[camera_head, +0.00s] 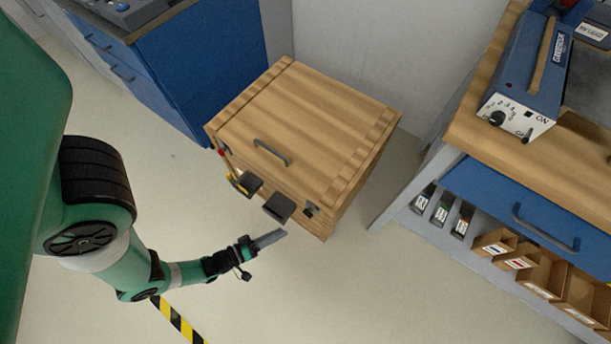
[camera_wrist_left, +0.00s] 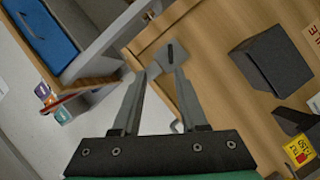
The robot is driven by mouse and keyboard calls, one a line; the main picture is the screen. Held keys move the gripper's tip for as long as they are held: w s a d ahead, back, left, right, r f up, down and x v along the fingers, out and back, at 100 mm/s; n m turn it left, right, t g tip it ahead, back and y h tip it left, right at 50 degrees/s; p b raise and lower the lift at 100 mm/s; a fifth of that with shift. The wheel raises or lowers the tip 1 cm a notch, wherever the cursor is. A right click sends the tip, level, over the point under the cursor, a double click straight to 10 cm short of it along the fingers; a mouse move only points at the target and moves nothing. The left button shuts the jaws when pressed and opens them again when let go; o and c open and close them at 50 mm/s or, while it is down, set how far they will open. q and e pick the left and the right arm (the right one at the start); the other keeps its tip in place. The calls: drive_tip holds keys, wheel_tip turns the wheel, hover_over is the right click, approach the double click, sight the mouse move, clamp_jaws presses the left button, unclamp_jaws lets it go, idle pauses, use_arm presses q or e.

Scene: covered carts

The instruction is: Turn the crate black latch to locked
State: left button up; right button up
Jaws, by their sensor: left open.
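The crate (camera_head: 300,110) is a closed wooden box on the floor, with its front toward me. Its black latch (camera_head: 311,209) is small and dark, high at the right end of the front. In the left wrist view the black latch (camera_wrist_left: 170,52) looks like a short dark bar on a grey plate, just beyond my fingertips. My left gripper (camera_head: 283,233) is low in front of the crate, near the latch. In the left wrist view my left gripper (camera_wrist_left: 165,73) is open and empty, with fingers apart. I cannot tell whether the fingertips touch the plate. My right gripper is out of view.
Dark blocks (camera_head: 278,207) stick out from the crate's front, left of the latch. A red lever (camera_head: 222,150) is at the front's left end. A workbench (camera_head: 475,150) with a blue drawer (camera_head: 525,205) stands to the right, a blue cabinet (camera_head: 195,70) behind left.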

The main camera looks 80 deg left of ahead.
sight(309, 212)
use_arm(q)
drive_tip(key=w+a+f+n+y+b, duration=0.1)
drive_tip(key=w+a+f+b, duration=0.2)
drive_tip(key=w, duration=0.7)
drive_tip(key=shift+w+a+f+g, duration=0.2)
drive_tip(key=shift+a+f+g, duration=0.2)
drive_tip(key=shift+a, duration=0.65)
clamp_jaws()
